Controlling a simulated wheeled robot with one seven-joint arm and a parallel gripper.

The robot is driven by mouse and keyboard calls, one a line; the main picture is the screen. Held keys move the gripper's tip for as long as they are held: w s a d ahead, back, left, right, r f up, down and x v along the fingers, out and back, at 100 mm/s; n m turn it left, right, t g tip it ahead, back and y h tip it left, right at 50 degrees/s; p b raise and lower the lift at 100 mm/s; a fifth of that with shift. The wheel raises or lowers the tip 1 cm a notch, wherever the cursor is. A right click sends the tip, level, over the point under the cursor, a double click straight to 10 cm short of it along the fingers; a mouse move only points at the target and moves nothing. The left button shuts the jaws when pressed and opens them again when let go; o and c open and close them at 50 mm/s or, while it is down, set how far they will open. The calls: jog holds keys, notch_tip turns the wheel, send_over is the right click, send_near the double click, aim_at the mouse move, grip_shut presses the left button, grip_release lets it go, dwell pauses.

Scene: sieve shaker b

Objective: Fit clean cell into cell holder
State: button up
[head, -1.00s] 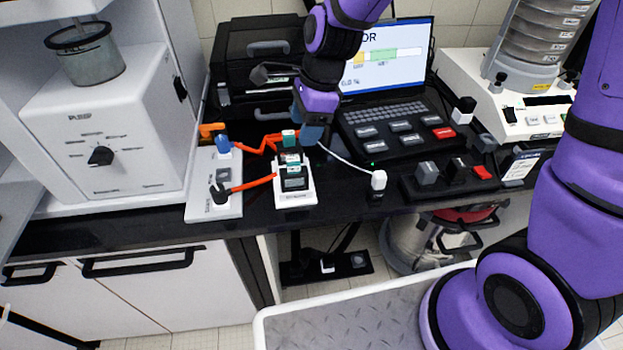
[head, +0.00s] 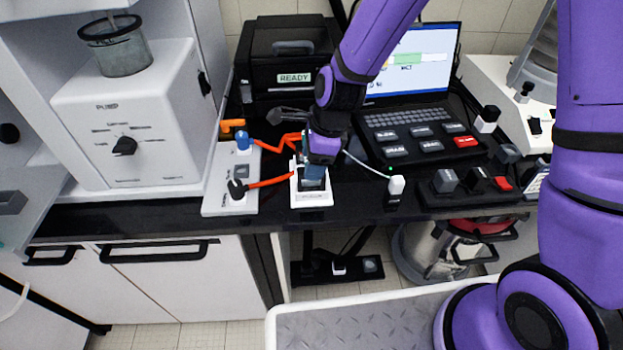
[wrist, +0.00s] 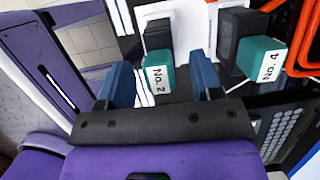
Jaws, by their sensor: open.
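In the wrist view, a dark cell with a teal end labelled "No. 2" (wrist: 159,78) stands between the two blue fingers of my gripper (wrist: 162,82). The fingers are open, one on each side, with visible gaps. A second dark cell with a teal end labelled "No. 4" (wrist: 262,58) is to the right, outside the fingers. In the head view, my gripper (head: 315,174) points down over a small white-framed unit (head: 312,201) on the black bench and hides most of it and the teal cells. I cannot tell which part is the cell holder.
A white panel (head: 220,203) with blue and black knobs lies left of the unit. Orange cables (head: 268,182) run between them. A laptop (head: 420,130) and a black printer (head: 290,65) stand behind. A white-topped plug (head: 396,186) and a switch box (head: 470,187) are to the right.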

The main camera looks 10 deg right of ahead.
jog(key=shift+x, duration=1.4)
grip_shut()
jog(key=shift+r, duration=0.15)
